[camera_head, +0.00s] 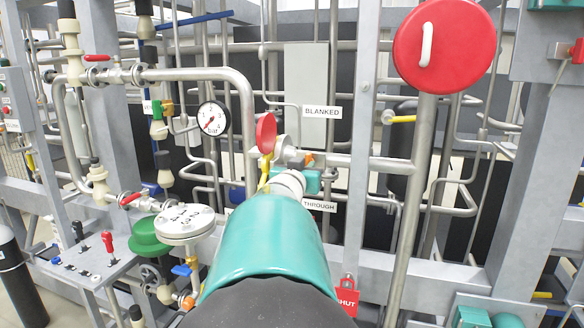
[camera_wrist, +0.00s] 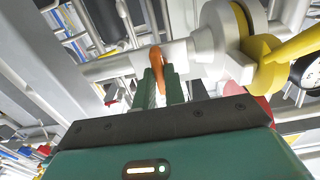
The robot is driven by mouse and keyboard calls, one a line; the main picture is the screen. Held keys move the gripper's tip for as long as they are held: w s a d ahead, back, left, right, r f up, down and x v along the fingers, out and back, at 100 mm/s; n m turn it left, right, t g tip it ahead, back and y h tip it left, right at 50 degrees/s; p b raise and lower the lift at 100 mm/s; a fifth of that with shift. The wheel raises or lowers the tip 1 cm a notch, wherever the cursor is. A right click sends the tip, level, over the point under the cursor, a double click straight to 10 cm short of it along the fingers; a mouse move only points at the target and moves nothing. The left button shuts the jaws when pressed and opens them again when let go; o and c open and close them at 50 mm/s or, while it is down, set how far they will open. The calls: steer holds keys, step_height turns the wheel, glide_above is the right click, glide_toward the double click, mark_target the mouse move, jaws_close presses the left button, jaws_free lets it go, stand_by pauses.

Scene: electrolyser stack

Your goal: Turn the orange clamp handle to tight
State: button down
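The orange clamp handle (camera_wrist: 157,58) shows in the wrist view as a thin upright bar in front of a white-grey fitting (camera_wrist: 205,47). My gripper (camera_wrist: 160,73) has its two green fingers close together, one on each side of the handle, and looks shut on it. The fingers hide the handle's lower part. In the head view a small bit of the orange handle (camera_head: 309,160) shows beside the pipe fitting, just beyond my gripper (camera_head: 300,178). My arm hides much of the area below.
A red disc (camera_head: 266,133) with a yellow lever stands close left of the gripper. Signs read BLANKED (camera_head: 321,112) and THROUGH (camera_head: 319,205). A pressure gauge (camera_head: 212,118) is at left. A large red disc (camera_head: 445,46) tops a thick post at right. Pipes surround the gripper closely.

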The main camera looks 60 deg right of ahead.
steer(key=m, duration=0.4)
steer(key=shift+m, duration=0.3)
steer(key=m, duration=0.4)
steer(key=shift+m, duration=0.3)
steer(key=m, duration=0.4)
steer(key=shift+m, duration=0.3)
